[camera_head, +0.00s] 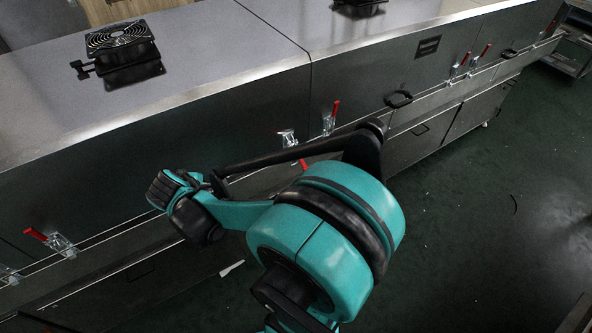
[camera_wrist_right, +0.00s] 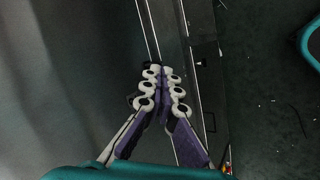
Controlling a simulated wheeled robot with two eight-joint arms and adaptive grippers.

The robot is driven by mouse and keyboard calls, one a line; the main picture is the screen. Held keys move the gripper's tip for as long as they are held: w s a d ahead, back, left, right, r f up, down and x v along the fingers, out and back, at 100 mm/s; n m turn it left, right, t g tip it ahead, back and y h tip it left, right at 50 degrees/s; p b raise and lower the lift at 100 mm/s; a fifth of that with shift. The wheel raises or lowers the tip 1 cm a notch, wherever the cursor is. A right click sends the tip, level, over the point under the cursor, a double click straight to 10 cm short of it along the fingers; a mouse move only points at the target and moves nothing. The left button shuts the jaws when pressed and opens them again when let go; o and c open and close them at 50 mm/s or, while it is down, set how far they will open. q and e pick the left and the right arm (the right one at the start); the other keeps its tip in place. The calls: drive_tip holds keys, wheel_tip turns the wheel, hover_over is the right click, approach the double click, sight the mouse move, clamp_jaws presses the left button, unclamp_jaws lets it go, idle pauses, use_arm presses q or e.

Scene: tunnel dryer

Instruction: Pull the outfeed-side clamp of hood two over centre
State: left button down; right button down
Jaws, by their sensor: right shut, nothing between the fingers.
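Several toggle clamps with red handles line the front of the dryer (camera_head: 240,120). By the hood seam, one clamp (camera_head: 286,138) has its red handle (camera_head: 303,165) pointing down, partly hidden by a dark bar. Beside it, another clamp (camera_head: 328,124) has its handle up. A third clamp (camera_head: 60,244) at the lower left has its handle tilted up to the left. I cannot tell which is the outfeed-side clamp of hood two. My right gripper (camera_head: 163,188) is close to the dryer front, between the third clamp and the seam pair. In the wrist view its fingers (camera_wrist_right: 160,74) are shut and empty. My left gripper is not in view.
A black fan (camera_head: 120,45) sits on the hood top. A black handle (camera_head: 399,99) sticks out of the front, and two more red-handled clamps (camera_head: 458,67) (camera_head: 480,56) are farther right. The dark green floor (camera_head: 480,210) to the right is mostly clear.

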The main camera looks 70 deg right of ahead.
sight(298, 155)
drive_tip(key=s+d+f+n+g+h+b, duration=0.1)
drive_tip(key=s+d+f+g, duration=0.1)
drive_tip(key=d, duration=0.5)
drive_tip(key=s+d+f+n+g+h+b, duration=0.1)
drive_tip(key=s+d+f+g+h, duration=0.1)
drive_tip(key=s+d+f, duration=0.3)
drive_tip(key=s+d+f+n+g+h+b, duration=0.1)
drive_tip(key=s+d+f+g+h, duration=0.1)
drive_tip(key=d+f, duration=0.5)
drive_tip(key=shift+s+d+n+g+b, duration=0.3)
drive_tip(key=shift+s+d+g, duration=0.35)
drive_tip(key=shift+d+g, duration=0.5)
drive_tip(key=shift+d, duration=0.15)
drive_tip(key=b+x, duration=0.4)
drive_tip(key=x, duration=0.6)
drive_tip(key=shift+s+r, duration=0.25)
drive_tip(key=shift+r, duration=0.35)
drive_tip(key=shift+s+r, duration=0.25)
drive_tip(key=shift+r, duration=0.4)
drive_tip(key=shift+s+r, duration=0.25)
drive_tip(key=shift+r, duration=0.35)
